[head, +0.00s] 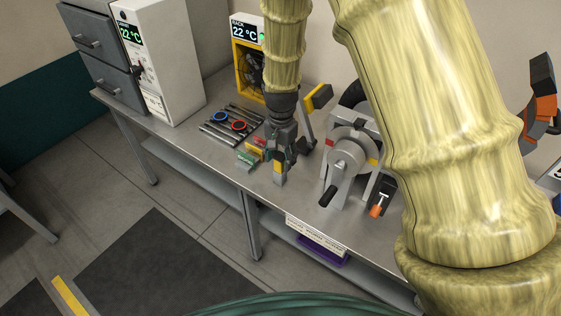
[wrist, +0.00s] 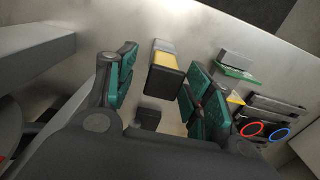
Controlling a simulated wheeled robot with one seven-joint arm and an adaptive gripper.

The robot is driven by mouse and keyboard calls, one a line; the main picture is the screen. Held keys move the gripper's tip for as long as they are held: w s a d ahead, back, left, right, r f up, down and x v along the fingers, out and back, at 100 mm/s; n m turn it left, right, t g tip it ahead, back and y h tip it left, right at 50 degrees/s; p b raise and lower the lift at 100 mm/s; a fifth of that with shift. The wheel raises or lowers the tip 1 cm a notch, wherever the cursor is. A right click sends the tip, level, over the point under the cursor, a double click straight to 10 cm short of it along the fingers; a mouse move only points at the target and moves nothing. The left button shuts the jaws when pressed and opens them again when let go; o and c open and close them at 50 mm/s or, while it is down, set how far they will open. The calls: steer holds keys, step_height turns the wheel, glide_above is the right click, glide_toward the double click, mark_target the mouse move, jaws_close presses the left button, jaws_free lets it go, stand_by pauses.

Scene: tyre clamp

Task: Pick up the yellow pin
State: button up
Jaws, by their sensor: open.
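The yellow pin (wrist: 163,76) is a small upright block with a dark top, standing on a grey base on the metal bench. In the wrist view it lies between the fingers of my gripper (wrist: 162,82), nearer the right one, with gaps visible on both sides. My gripper is open and points down at the bench. In the head view the gripper (head: 281,156) is right above the yellow pin (head: 278,167), hiding its upper part.
A grey clamp device (head: 350,160) with a crank stands close to the right. A white cabinet (head: 170,65) stands behind left.

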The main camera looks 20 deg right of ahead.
steer(key=shift+s+f, duration=0.1)
steer(key=shift+f, duration=0.3)
steer(key=shift+w+f, duration=0.5)
steer(key=shift+f, duration=0.4)
steer(key=shift+s+r, duration=0.25)
steer(key=shift+s, duration=0.05)
steer(key=shift+w+a+f, duration=0.1)
steer(key=shift+w+f, duration=0.05)
steer(key=c, duration=0.9)
steer(key=shift+c, duration=0.9)
